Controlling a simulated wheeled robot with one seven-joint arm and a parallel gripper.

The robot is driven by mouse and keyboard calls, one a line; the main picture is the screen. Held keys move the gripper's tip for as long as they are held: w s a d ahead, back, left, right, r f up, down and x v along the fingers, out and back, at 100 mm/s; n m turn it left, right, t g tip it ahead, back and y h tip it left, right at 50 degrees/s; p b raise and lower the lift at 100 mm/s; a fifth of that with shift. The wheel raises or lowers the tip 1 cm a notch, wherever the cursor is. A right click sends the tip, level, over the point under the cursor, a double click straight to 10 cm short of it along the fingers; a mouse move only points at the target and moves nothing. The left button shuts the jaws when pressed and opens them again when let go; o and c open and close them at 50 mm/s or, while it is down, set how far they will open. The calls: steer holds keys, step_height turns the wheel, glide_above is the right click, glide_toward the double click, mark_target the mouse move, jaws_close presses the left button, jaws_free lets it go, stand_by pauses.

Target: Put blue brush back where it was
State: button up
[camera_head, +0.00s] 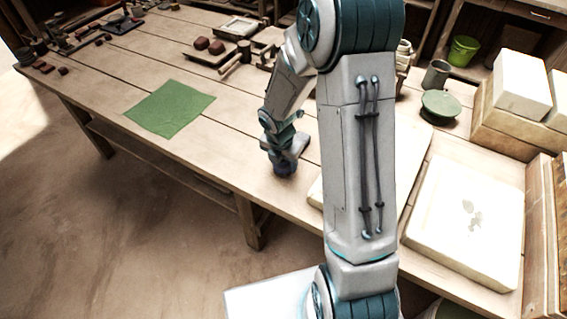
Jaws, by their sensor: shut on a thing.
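My gripper (285,158) is low over the wooden table, right of the green cloth, and points down. It is shut on a small dark blue thing (284,171), which looks like the blue brush. The brush is at or just above the table top; I cannot tell whether it touches. Most of it is hidden by the fingers and wrist.
A green cloth (170,108) lies flat on the table (235,150). Trays with brown lumps (209,45) and tools stand behind. White slabs (467,222), a green round lid (440,106) and a grey mug (436,75) are at right. My arm hides the middle.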

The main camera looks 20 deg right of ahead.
steer(key=shift+f, duration=0.25)
steer(key=shift+f, duration=0.1)
steer(key=o, duration=0.9)
steer(key=shift+o, duration=0.2)
